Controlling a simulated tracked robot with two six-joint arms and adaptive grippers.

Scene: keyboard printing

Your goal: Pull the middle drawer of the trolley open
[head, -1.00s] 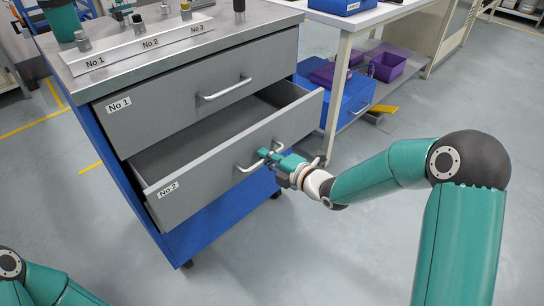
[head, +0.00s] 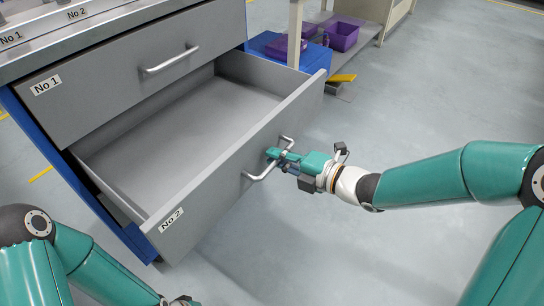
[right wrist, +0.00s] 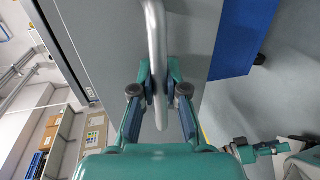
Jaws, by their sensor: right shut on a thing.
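The trolley's grey drawer labelled No 2 (head: 212,203) stands far out in the head view, with its empty inside (head: 190,135) in sight. Its silver bar handle (head: 258,175) is on the front panel. My right gripper (head: 277,157) is shut on this handle, in front of the drawer. In the right wrist view the handle bar (right wrist: 156,45) runs between the two fingers (right wrist: 158,88). Only a small part of my left gripper (head: 182,301) shows at the bottom edge of the head view, and its fingers are hidden.
The drawer labelled No 1 (head: 110,84) above is shut. A workbench with a blue cabinet (head: 315,62) and a purple bin (head: 342,36) stands behind. A yellow item (head: 343,78) lies near it. The floor (head: 420,105) to the right is clear.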

